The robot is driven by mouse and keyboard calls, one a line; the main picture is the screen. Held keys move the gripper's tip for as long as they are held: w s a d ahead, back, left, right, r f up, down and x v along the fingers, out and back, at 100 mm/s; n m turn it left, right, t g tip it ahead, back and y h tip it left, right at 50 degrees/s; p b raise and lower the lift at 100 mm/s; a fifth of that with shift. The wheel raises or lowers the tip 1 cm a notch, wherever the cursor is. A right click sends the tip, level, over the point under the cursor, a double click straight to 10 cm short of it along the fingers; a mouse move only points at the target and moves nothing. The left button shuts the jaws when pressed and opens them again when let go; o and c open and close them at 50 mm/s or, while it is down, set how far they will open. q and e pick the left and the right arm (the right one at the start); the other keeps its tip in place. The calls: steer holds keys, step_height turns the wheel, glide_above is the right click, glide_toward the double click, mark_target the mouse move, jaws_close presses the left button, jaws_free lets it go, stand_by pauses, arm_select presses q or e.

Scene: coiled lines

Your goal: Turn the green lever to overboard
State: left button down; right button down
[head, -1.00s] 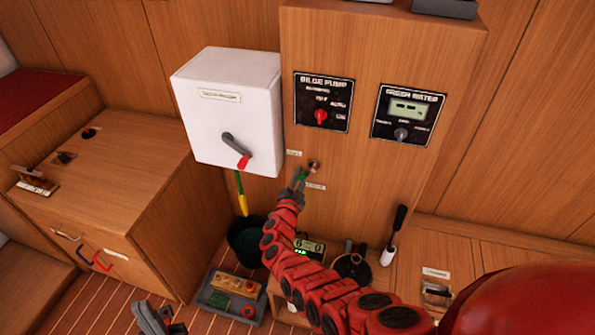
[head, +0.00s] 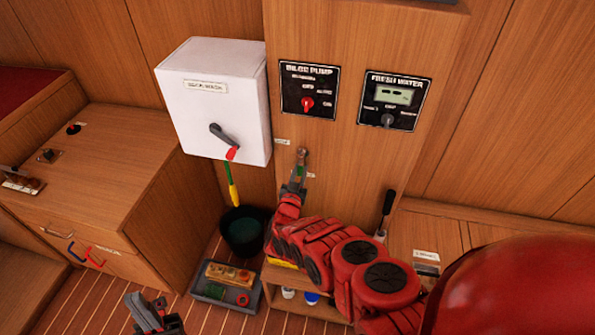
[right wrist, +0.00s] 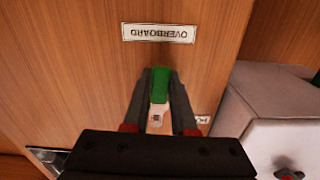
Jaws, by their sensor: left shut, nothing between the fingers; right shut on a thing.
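The green lever (right wrist: 172,88) shows in the right wrist view between the fingers of my right gripper (right wrist: 163,74), which is shut on it. A pale metal part shows at the near end of the green handle. In the head view, my right gripper (head: 296,180) is on the wood panel just below a brass-coloured fitting (head: 301,156), and hides most of the lever. An OVERBOARD label (right wrist: 158,32), upside down in the wrist view, lies beyond the lever's green end, apart from it. My left gripper (head: 150,318) is shut and empty, low at the bottom edge.
A white box (head: 218,98) with a red-tipped handle hangs left of the lever. Bilge pump (head: 308,88) and fresh water (head: 394,98) panels are above. A dark bucket (head: 242,232) and a grey tray (head: 208,290) stand on the floor below.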

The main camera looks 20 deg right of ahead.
steer(key=shift+s+d+n, duration=0.15)
steer(key=shift+n, duration=0.25)
steer(key=c, duration=0.7)
jaws_free()
steer(key=shift+p+v, duration=2)
steer(key=shift+v, duration=6.65)
steer(key=shift+f, duration=0.1)
